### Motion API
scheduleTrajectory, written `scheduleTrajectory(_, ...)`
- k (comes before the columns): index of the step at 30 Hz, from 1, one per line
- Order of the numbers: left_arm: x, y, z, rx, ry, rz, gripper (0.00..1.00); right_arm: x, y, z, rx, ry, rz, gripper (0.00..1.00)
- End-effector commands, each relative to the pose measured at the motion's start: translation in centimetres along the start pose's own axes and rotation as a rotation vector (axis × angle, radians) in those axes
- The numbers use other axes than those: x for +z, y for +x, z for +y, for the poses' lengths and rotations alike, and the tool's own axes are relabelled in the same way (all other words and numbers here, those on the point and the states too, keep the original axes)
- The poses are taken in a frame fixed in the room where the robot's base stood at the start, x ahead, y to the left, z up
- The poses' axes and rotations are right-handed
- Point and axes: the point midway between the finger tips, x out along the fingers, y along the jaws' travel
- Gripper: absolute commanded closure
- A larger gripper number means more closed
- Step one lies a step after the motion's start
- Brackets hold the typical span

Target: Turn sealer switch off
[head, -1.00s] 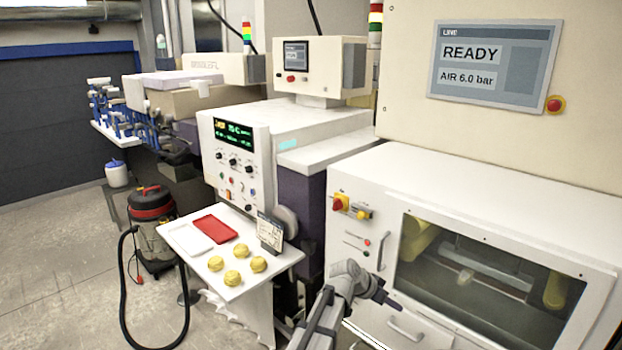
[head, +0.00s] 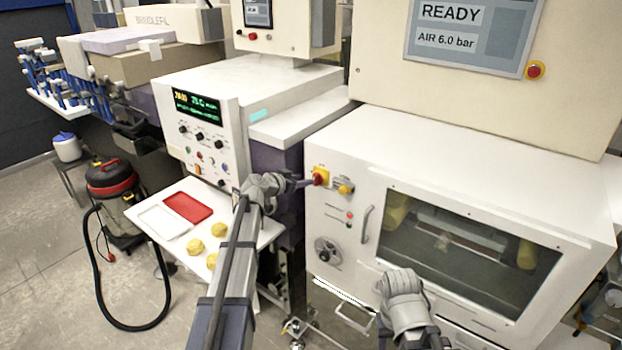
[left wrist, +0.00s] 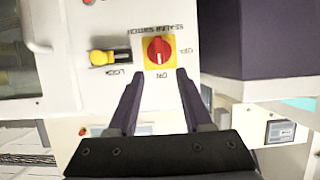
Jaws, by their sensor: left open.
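The sealer switch (head: 320,177) is a red knob on a yellow plate, on the white cabinet's front. In the left wrist view the red knob (left wrist: 159,50) appears upside down, its white mark lying along the line towards the ON label, with OFF to the side. My left gripper (head: 303,183) is close in front of it. In the left wrist view its two dark fingers (left wrist: 157,74) are open and empty, with the knob just beyond and between the tips. My right arm shows at the bottom of the head view, but its fingers are hidden.
A yellow lock lever (head: 341,187) sits right beside the switch. A door handle (head: 367,224) and the window (head: 470,255) are further right. A white side table (head: 150,200) with a red tray (head: 188,207) stands left of my left arm.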

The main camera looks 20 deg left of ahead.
Motion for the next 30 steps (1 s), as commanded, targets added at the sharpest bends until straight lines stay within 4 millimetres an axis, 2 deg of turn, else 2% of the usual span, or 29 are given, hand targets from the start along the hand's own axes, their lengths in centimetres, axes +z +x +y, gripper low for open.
scheduleTrajectory(12,0.2,6.2,-0.1,0.001,0.000,-0.001,0.50,-0.2,2.5,-0.2,0.000,0.001,0.001,0.50)
scheduleTrajectory(16,0.1,6.9,0.0,0.001,-0.001,-0.001,0.50,-0.2,2.7,-0.2,0.000,0.001,0.001,0.50)
scheduleTrajectory(22,0.0,6.8,0.1,0.001,-0.001,-0.001,0.50,-0.2,2.6,-0.2,0.000,0.001,0.001,0.50)
scheduleTrajectory(23,0.0,6.8,0.1,0.001,-0.001,-0.001,0.51,-0.2,2.6,-0.2,0.000,0.001,0.001,0.50)
scheduleTrajectory(30,0.0,6.8,0.0,0.001,-0.001,-0.001,0.78,-0.2,2.6,-0.2,0.000,0.001,0.001,0.50)
